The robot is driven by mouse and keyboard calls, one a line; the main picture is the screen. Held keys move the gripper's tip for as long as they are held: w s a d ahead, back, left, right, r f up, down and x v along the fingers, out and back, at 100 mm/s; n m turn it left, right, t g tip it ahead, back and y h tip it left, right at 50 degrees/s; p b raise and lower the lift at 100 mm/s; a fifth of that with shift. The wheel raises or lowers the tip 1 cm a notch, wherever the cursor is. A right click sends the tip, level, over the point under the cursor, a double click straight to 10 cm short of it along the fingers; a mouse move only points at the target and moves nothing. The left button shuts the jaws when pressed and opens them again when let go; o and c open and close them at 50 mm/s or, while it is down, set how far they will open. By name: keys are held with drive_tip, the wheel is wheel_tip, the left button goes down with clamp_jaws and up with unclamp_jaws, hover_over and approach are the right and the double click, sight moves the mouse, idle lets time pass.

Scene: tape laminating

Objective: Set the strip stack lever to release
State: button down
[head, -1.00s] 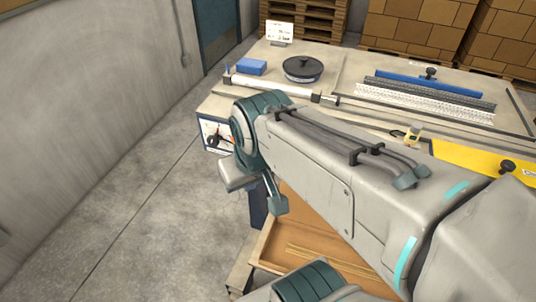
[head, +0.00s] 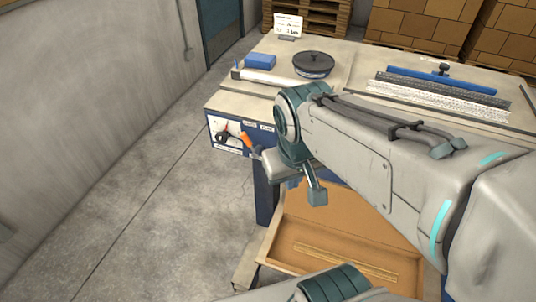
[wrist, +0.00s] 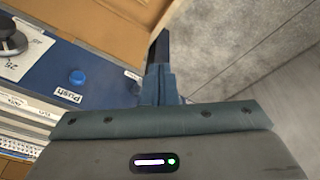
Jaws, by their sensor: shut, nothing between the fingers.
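A lever with an orange handle (head: 246,140) shows on the left end of the workbench in the head view, beside a white plate (head: 226,134) with a dark knob. Its labels are too small to read, so I cannot tell its setting. My gripper (wrist: 159,82) is shut and empty in the wrist view, with its fingers pointing away from the camera. The lever does not show in the wrist view. In the head view my arm hides most of my gripper, and I cannot tell whether it touches the lever.
The wrist view shows a blue panel with a round blue push button (wrist: 77,77), a dark dial (wrist: 10,40) and labelled sheets at the left. An open wooden drawer (head: 335,240) lies below the bench. The floor to the left is clear.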

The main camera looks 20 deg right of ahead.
drive_tip(key=w+f+n+g+h+b, duration=0.4)
drive_tip(key=w+f+g+h+b, duration=0.1)
drive_tip(key=f+h, duration=0.5)
drive_tip(key=w+a+f+n+t+h+b, duration=0.1)
drive_tip(key=w+a+n+t+h+b, duration=0.1)
drive_tip(key=w+a+t+h, duration=0.1)
drive_tip(key=w+a+f+n+t+h+b, duration=0.2)
drive_tip(key=w+a+n+t+h, duration=0.1)
drive_tip(key=a+t, duration=0.5)
drive_tip(key=w+a+h, duration=0.1)
drive_tip(key=a+h, duration=0.1)
drive_tip(key=shift+f+h, duration=0.25)
drive_tip(key=shift+h, duration=0.15)
drive_tip(key=shift+w+d, duration=0.1)
drive_tip(key=s+r+p+x, duration=0.1)
drive_tip(key=s+p+x, duration=0.1)
drive_tip(key=x, duration=1)
drive_tip(key=shift+d+r+p, duration=0.2)
drive_tip(key=shift+d+p, duration=0.55)
drive_tip(key=shift+p, duration=0.1)
